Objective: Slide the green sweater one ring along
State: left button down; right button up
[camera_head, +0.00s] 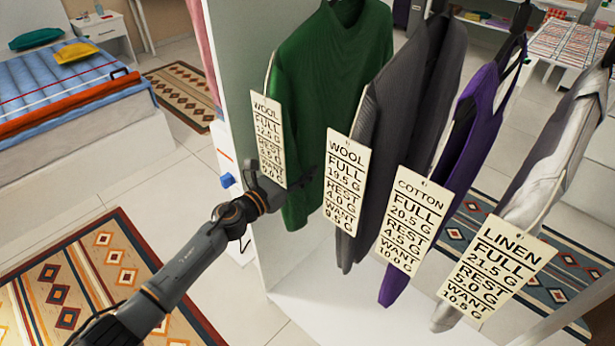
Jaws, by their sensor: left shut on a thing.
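The green sweater (328,75) hangs at the left end of the wardrobe, beside the pale side panel. A cream tag (268,135) marked WOOL hangs at its left edge. My left arm reaches up from the lower left, and its gripper (302,178) is at the lower part of the sweater, just below the tag. The gripper is shut on the sweater; its fingertips are partly lost against the cloth. The rings and the rail above are outside the view. My right gripper is not in view.
To the right hang a dark grey garment (405,130), a purple one (478,125) and a pale grey one (560,150), each with a tag. The wardrobe side panel (238,60) stands close left of the sweater. A bed (70,95) and rugs lie farther left.

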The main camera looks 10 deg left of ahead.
pick_arm(q)
jog(key=shift+w+a+f+b, duration=0.1)
jog(key=shift+w+a+b, duration=0.75)
jog(key=shift+a, duration=0.3)
jog(key=shift+w+a+b, duration=0.7)
jog(key=shift+w+a, duration=0.1)
jog(key=shift+a, duration=0.35)
jog(key=c, duration=1.2)
grip_release()
jog(key=shift+w+a, duration=0.2)
jog(key=shift+a, duration=0.05)
jog(key=o, duration=0.5)
jog(key=v, duration=0.8)
jog(key=shift+s+d, duration=0.1)
